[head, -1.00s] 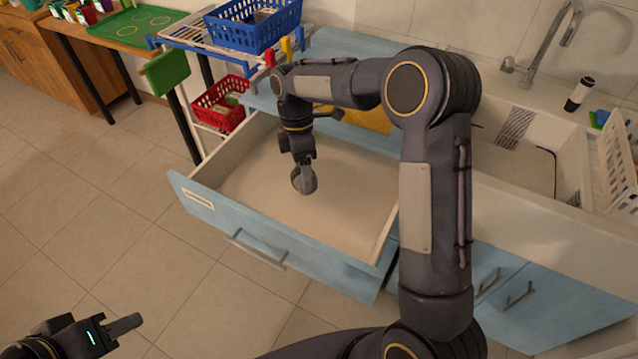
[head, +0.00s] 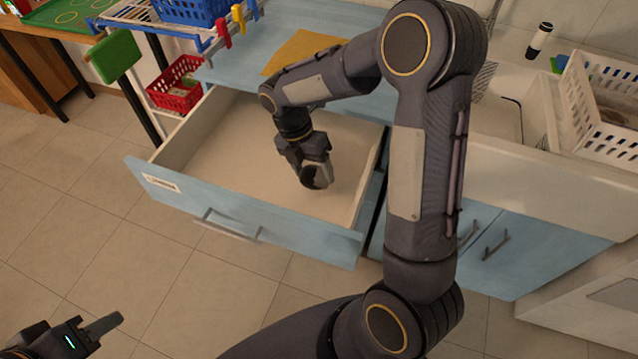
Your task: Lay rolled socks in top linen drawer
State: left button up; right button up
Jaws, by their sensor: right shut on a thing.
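The top linen drawer (head: 225,205) is pulled out, with a blue front, a small label and a bar handle. Its pale floor looks bare apart from where my arm covers it. My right gripper (head: 316,172) points down inside the drawer's outline, toward its right half. It is shut on a dark rounded bundle, the rolled socks (head: 313,179), partly hidden by the fingers. I cannot tell whether the bundle touches the drawer floor. My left gripper (head: 104,326) is low at the left, over the floor and away from the drawer; whether it is open does not show.
A yellow cloth (head: 303,50) lies on the blue counter behind the drawer. A red basket (head: 176,84) and a blue basket (head: 190,10) are on a rack at the left. A white crate (head: 600,105) stands by the sink at the right. Open tiled floor lies in front.

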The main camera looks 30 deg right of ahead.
aim_at(320, 183)
jog(key=shift+s+d+f, duration=0.35)
jog(key=shift+s+f, duration=0.05)
jog(key=shift+f, duration=0.2)
jog(key=x, duration=0.3)
jog(key=shift+f, duration=0.2)
jog(key=shift+w+f, duration=0.1)
jog(key=shift+f, duration=0.2)
jog(key=shift+f+b, duration=0.1)
jog(key=shift+b, duration=0.2)
jog(key=o, duration=1)
